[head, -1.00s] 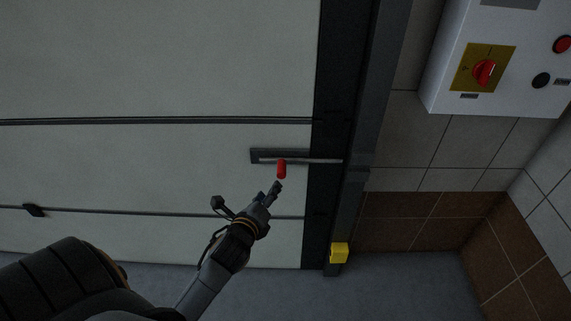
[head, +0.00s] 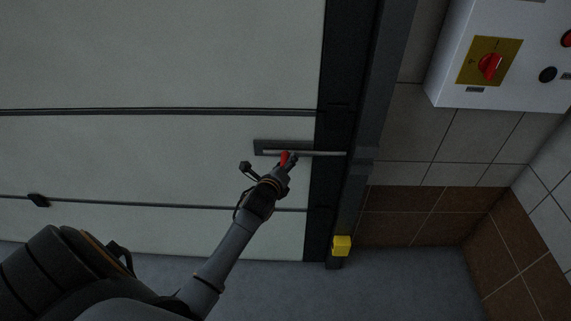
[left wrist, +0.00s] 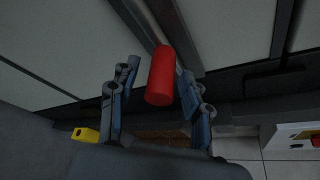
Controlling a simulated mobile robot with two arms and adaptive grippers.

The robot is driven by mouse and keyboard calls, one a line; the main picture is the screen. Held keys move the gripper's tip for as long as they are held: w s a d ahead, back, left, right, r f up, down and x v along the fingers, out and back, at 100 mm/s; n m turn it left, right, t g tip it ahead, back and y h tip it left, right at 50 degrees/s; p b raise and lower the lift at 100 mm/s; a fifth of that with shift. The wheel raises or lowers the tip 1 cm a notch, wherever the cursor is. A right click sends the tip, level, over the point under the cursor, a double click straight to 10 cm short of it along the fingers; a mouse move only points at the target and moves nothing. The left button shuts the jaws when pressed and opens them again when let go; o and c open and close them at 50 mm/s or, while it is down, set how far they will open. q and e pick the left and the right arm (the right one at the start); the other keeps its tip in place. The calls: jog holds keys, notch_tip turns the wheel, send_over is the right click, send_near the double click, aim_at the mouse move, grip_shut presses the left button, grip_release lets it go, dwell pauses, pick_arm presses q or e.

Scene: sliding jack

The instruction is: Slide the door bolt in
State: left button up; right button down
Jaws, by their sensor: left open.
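The door bolt is a thin grey rod (head: 328,153) lying across the lower right of the light door, its right end at the dark door frame. Its red handle (head: 284,158) sticks out near the left part of the rod and is partly covered by my left gripper (head: 289,162). In the left wrist view the red handle (left wrist: 161,76) stands between the two blue-grey fingers of the left gripper (left wrist: 155,95), which are open, one on each side. A gap shows on the left of the handle; the right finger is close to it. My right gripper is not in view.
A yellow block (head: 341,245) sits low on the door post (head: 365,150). A white control box (head: 505,60) with a red switch hangs on the tiled wall at right. The grey floor (head: 420,275) below is clear.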

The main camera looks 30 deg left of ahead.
pick_arm(q)
grip_shut()
jog(key=w+d, duration=0.1)
jog(key=d, duration=0.2)
jog(key=w+d, duration=0.1)
jog(key=shift+w+d, duration=0.35)
jog(key=shift+c, duration=2.2)
grip_release()
jog(key=o, duration=0.4)
jog(key=shift+w+d, duration=0.1)
jog(key=shift+d, duration=0.05)
jog(key=shift+o, duration=0.2)
jog(key=v, duration=1.2)
